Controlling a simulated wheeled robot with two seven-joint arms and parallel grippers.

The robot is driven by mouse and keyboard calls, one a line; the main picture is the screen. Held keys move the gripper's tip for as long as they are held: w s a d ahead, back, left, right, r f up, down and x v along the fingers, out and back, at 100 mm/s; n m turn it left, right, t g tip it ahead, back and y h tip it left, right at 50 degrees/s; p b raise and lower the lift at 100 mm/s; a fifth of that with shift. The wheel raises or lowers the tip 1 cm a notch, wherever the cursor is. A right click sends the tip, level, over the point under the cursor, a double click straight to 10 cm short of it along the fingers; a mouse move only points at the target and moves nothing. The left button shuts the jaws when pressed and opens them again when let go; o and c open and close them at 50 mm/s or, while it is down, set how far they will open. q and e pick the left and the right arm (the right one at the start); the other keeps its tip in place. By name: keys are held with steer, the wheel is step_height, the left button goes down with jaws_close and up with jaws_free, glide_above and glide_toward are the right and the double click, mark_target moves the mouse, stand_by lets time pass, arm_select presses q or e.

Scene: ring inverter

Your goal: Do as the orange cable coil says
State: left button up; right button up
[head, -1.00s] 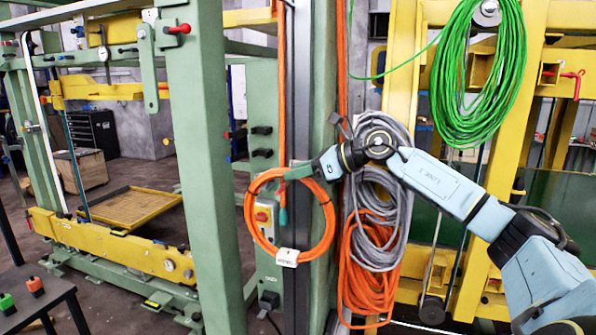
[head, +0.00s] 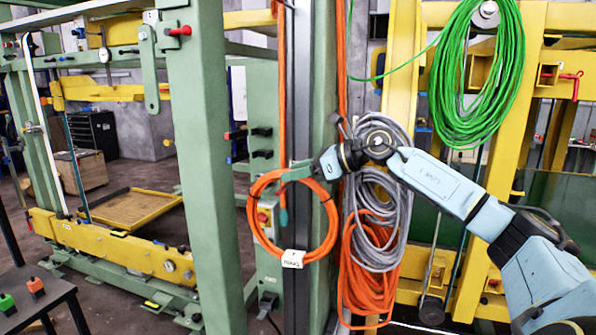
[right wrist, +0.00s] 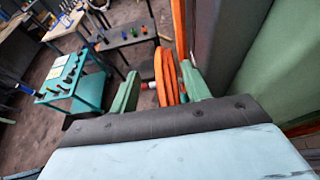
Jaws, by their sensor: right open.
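The orange cable coil (head: 334,220) is a round ring in front of the green post in the head view. A white tag (head: 292,258) with dark lettering sits at its bottom; I cannot read it for sure. My right gripper (head: 287,173) is at the top of the ring. In the right wrist view the green fingers of my right gripper (right wrist: 160,92) stand apart, and the orange strands (right wrist: 168,75) pass between them with a visible gap. What the coil hangs on is hidden. My left gripper is not in view.
A grey coil (head: 378,228) and a looser orange bundle (head: 368,275) hang just right of the ring. A green coil (head: 478,75) hangs on the yellow frame. A small box with a red button (head: 264,216) shows through the ring. A dark table (head: 40,318) stands at lower left.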

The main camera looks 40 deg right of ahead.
steer(key=shift+d+f, duration=0.15)
steer(key=shift+f, duration=0.1)
steer(key=shift+s+d+b, duration=0.35)
steer(key=shift+d+b, duration=0.05)
steer(key=shift+b, duration=0.25)
steer(key=b+v, duration=0.5)
steer(key=b, duration=0.1)
steer(key=shift+s+r, duration=0.3)
steer(key=shift+s, duration=0.05)
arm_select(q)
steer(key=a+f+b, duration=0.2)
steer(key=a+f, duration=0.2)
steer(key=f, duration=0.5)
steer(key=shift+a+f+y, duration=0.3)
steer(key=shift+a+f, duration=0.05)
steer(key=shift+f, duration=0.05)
arm_select(e)
steer(key=v, duration=0.6)
steer(key=shift+s+r, duration=0.3)
steer(key=shift+r, duration=0.1)
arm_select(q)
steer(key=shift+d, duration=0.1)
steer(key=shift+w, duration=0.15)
